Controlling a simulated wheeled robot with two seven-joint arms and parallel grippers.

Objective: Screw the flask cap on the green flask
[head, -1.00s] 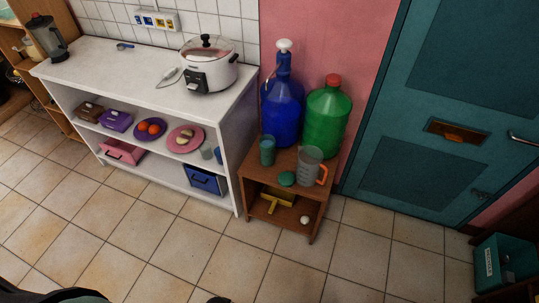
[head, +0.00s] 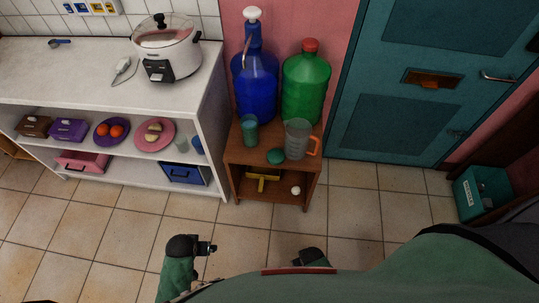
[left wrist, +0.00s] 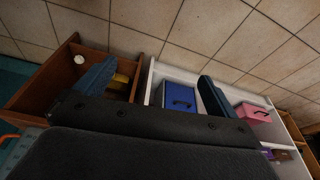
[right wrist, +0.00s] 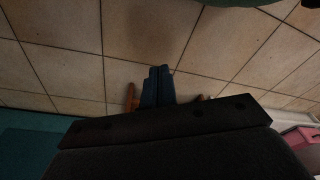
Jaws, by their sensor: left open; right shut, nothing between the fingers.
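The green flask (head: 250,130), a teal-green cup-like cylinder, stands upright on top of a small wooden stand. The flask cap (head: 276,155), a round green piece, lies on the same top, apart from the flask and near the front edge. My left gripper (left wrist: 155,88) is open and empty, its fingers wide apart; it also shows in the head view (head: 210,247), low in front of the stand. My right gripper (right wrist: 157,86) is shut and empty, fingers together; in the head view only its dark part (head: 311,257) shows. Neither gripper touches flask or cap.
A clear jug (head: 298,139) with an orange handle stands right beside the cap. Large blue (head: 255,82) and green (head: 306,82) bottles stand behind. The wooden stand (head: 233,155) holds a yellow item below. A white shelf (head: 120,88) is at left. Tiled floor in front is clear.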

